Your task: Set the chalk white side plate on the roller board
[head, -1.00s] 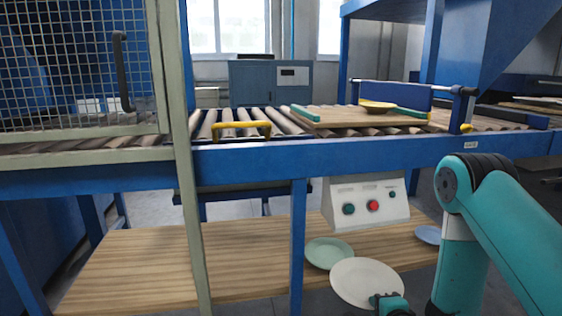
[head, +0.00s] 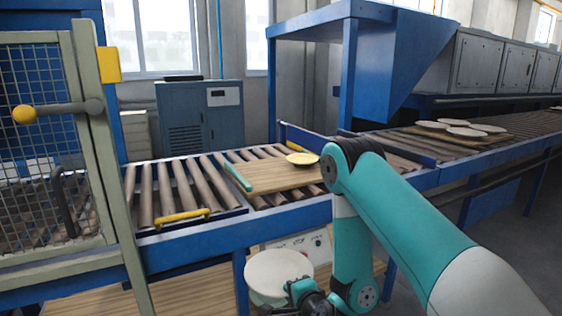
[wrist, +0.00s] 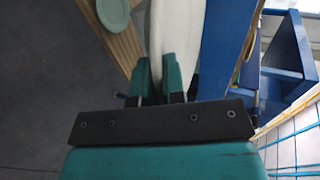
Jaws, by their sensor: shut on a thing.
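The chalk white side plate (head: 276,272) is held at its rim by my gripper (head: 299,288), below the blue conveyor rail in the head view. In the wrist view the plate (wrist: 172,28) appears nearly edge-on, between the shut fingers of the gripper (wrist: 160,76). The roller board (head: 275,178) is a wooden board with a green end strip, lying on the conveyor rollers above and beyond the plate. A small yellow plate (head: 302,159) lies on its far right part. My arm hides the board's right end.
A pale green plate (wrist: 113,13) lies on the low wooden shelf (wrist: 124,44). The blue rail (head: 215,233) runs between the held plate and the board. A mesh guard (head: 50,150) stands at left. Several white plates (head: 465,131) sit on another board farther right. The roller board's near left part is bare.

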